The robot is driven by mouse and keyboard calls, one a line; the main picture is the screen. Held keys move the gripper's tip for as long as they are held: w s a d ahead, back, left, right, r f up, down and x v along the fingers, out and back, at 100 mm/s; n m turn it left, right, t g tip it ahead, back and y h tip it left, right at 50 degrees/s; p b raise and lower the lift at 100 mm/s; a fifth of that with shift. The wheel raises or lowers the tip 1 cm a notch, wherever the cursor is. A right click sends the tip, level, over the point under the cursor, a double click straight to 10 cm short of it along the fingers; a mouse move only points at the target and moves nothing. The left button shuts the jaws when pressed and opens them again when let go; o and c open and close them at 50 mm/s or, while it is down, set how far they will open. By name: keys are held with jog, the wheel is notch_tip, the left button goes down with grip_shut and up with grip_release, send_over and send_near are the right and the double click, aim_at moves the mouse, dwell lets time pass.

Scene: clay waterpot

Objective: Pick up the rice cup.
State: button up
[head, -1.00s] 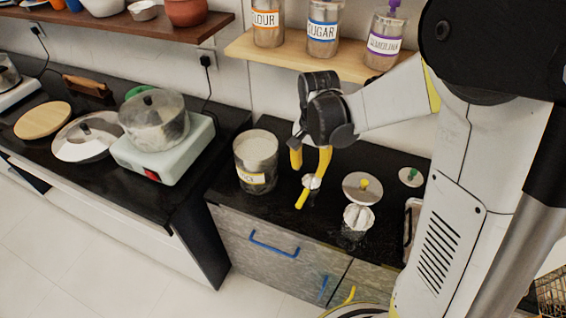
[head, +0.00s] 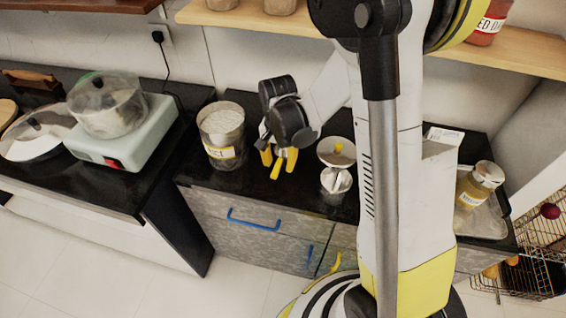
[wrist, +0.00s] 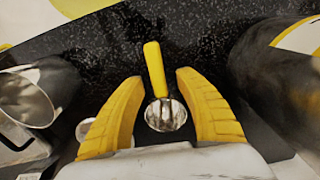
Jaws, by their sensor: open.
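The rice cup, a small shiny metal cup with a yellow handle, shows in the wrist view (wrist: 166,114) between my fingers. Its handle points away from the palm, and I see gaps on both sides. My gripper (wrist: 160,100) is open around it, one yellow finger on each side. In the head view, my gripper (head: 279,158) is low over the black counter, just right of the rice jar (head: 222,138). There the cup's bowl is hidden by my gripper; a yellow piece between the fingers looks like its handle.
A metal vessel (head: 336,181) and a lid with a yellow knob (head: 338,151) stand close right of my gripper. A pot (head: 108,106) sits on a pale cooker at left. A shelf (head: 245,18) runs behind. A jar (head: 478,187) stands on a tray at right.

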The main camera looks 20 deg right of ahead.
aim_at(282, 162)
jog(key=shift+r, duration=0.1)
jog(key=shift+c, duration=0.2)
grip_shut()
jog(key=shift+r+p, duration=0.35)
jog(key=shift+r, duration=0.15)
jog(key=r+p, duration=0.1)
jog(key=r, duration=0.1)
jog(key=r+p, duration=0.1)
jog(key=r, duration=0.1)
jog(key=shift+s+d, duration=0.2)
jog(key=shift+d, duration=0.2)
jog(key=s+d+r+p, duration=0.3)
jog(key=d+r, duration=0.3)
jog(key=d, duration=0.4)
jog(key=shift+s, duration=0.45)
